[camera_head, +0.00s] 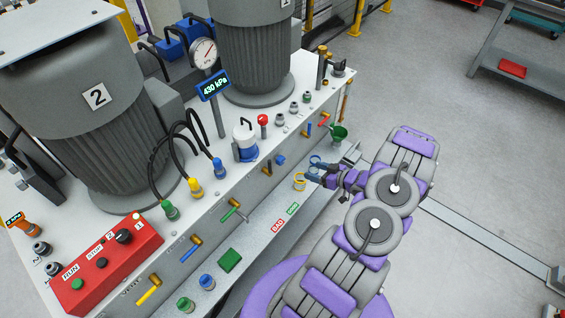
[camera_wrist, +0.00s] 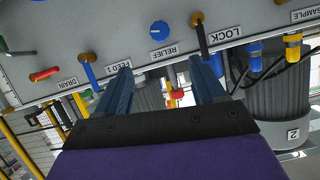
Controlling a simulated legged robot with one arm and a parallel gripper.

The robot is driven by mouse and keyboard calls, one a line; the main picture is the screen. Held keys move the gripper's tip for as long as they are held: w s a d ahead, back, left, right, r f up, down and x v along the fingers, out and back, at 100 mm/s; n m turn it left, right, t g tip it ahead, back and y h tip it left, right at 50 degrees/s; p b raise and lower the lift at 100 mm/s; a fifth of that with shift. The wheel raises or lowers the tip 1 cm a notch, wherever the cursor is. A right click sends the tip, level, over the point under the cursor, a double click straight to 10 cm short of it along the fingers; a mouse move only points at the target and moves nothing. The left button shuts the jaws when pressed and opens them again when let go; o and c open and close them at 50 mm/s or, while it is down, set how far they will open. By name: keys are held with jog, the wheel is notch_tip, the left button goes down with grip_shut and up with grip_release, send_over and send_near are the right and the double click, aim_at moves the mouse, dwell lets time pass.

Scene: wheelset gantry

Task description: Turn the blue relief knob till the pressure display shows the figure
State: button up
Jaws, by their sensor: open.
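The blue relief knob (camera_head: 280,159) sits on the front face of the grey bench; in the wrist view it (camera_wrist: 159,31) is above the label RELIEF and has a pale mark. The blue pressure display (camera_head: 213,86) stands on a post on the bench top and reads 430 kPa. My gripper (camera_head: 316,168) is in front of the bench face, to the right of the knob. In the wrist view my gripper (camera_wrist: 160,66) is open and empty, its two blue fingers pointing toward the panel. The knob lies beyond and between the fingertips, apart from them.
A LOCK lever (camera_wrist: 200,35) and a blue FEED 1 lever (camera_wrist: 89,70) flank the knob, with a red DRAIN lever (camera_wrist: 46,74) farther left. A round gauge (camera_head: 204,53) stands behind the display. A red control box (camera_head: 105,262) is at lower left. Open floor lies right.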

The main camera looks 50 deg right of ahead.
aim_at(283, 161)
jog(key=b+x, duration=0.3)
jog(key=x, duration=1.4)
jog(key=shift+f, duration=0.2)
jog(key=shift+c, duration=0.4)
jog(key=c, duration=1)
jog(key=shift+o, duration=0.2)
jog(key=shift+r, duration=0.1)
jog(key=shift+n+h+p, duration=0.4)
jog(key=shift+n+h, duration=0.2)
jog(key=shift+n, duration=0.2)
jog(key=shift+n+h, duration=0.5)
jog(key=shift+n, duration=0.2)
